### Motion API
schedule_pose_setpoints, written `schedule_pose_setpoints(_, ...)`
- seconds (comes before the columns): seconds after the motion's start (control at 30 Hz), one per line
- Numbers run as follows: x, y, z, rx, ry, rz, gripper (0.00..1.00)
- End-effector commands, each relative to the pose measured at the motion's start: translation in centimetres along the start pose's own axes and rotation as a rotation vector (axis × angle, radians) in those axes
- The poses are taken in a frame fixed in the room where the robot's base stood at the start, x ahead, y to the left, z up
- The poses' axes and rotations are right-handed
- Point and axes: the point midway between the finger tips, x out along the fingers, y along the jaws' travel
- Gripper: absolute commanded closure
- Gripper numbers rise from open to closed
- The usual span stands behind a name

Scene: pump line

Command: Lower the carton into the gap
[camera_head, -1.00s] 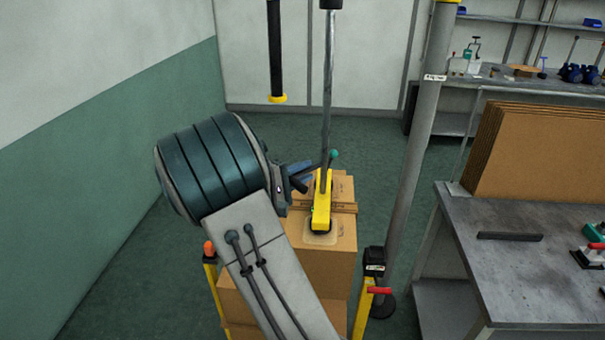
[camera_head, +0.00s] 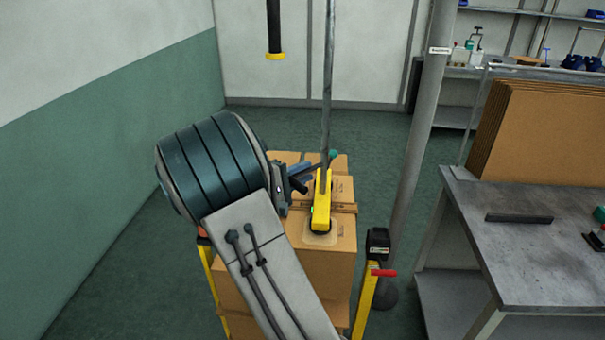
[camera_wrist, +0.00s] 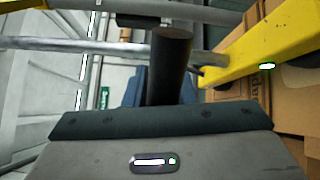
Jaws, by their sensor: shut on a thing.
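The carton (camera_head: 330,262) is brown and hangs under a yellow lifter (camera_head: 320,205), whose pad sits on its top. The lifter hangs from a grey vertical tube (camera_head: 328,110) and also shows yellow in the wrist view (camera_wrist: 270,50). My gripper (camera_head: 297,180) is shut on the lifter's dark handle (camera_wrist: 172,60), left of the yellow body. Other cartons (camera_head: 340,165) show just behind, and more cardboard shows at lower left. The gap and the carton's underside are hidden by the carton and my arm; I cannot tell the clearance.
Yellow posts stand close at the left (camera_head: 207,275) and right (camera_head: 366,295) of the cartons; the right one has a red lever. A grey pole (camera_head: 420,130) rises behind. A metal bench (camera_head: 520,245) with stacked cardboard (camera_head: 540,130) is at the right. Floor at left is open.

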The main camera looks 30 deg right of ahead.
Motion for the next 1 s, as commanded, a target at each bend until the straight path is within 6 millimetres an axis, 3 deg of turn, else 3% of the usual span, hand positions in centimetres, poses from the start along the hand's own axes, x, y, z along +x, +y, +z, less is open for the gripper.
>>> schedule_pose_setpoints(0.03,0.0,0.1,0.0,-0.004,0.000,0.002,1.00)
schedule_pose_setpoints(0.07,0.0,0.1,0.0,-0.004,0.000,0.002,0.71)
schedule_pose_setpoints(0.1,0.0,0.1,0.0,-0.003,0.000,0.002,0.60)
schedule_pose_setpoints(0.13,0.0,0.1,0.0,-0.002,0.000,0.002,0.55)
schedule_pose_setpoints(0.53,-0.8,0.1,-0.1,0.001,0.001,0.001,0.55)
schedule_pose_setpoints(1.0,-10.7,0.0,-0.1,0.001,0.004,0.003,0.55)
